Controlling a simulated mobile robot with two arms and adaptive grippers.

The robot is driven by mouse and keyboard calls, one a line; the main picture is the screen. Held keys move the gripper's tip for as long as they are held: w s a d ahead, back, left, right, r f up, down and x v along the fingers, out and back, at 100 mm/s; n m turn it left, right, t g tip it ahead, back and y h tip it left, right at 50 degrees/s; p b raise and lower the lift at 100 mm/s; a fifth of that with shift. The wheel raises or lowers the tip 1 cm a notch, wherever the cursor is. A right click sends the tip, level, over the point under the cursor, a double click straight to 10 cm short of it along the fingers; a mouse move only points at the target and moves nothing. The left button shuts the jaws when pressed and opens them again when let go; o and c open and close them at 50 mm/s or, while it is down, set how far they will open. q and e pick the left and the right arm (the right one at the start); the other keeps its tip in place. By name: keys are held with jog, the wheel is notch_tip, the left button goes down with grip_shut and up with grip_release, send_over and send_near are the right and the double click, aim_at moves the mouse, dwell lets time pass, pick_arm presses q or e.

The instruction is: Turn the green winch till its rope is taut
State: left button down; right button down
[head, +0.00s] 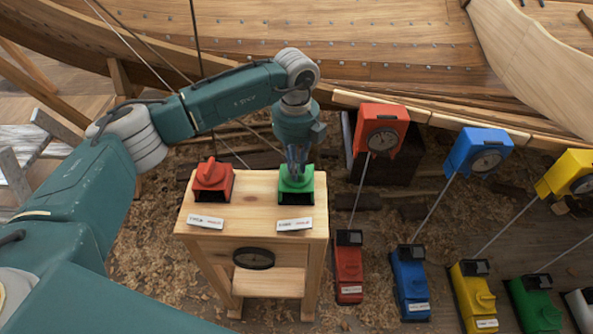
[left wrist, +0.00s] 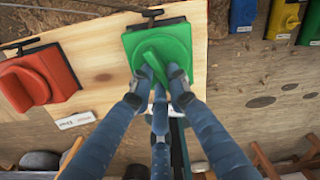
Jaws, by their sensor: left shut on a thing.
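A green winch (head: 296,190) stands on the right part of a small wooden bench, with a white label in front of it. My left gripper (head: 297,170) reaches down on it from above. In the left wrist view my left gripper (left wrist: 162,82) has its blue fingers closed around the raised knob of the green winch (left wrist: 170,42). A thin dark line runs left from near the winch's edge in that view; I cannot tell how tight it is. My right gripper is not in view.
A red winch (head: 212,182) sits left of the green one on the bench (head: 260,213). Red (head: 348,270), blue (head: 410,282), yellow (head: 471,296) and green (head: 535,303) boxes stand on the floor to the right, several with lines up to dial boxes. The wooden hull (head: 400,45) rises behind.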

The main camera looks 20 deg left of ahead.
pick_arm(q)
jog(key=m+b, duration=0.2)
jog(key=m, duration=0.2)
jog(key=shift+a, duration=0.15)
jog(key=shift+m+b, duration=0.55)
jog(key=shift+m, duration=0.25)
jog(key=shift+r, duration=0.1)
jog(key=shift+w, duration=0.1)
jog(key=c, duration=1.7)
grip_release()
jog(key=shift+o, duration=0.2)
notch_tip(320, 180, up, 12)
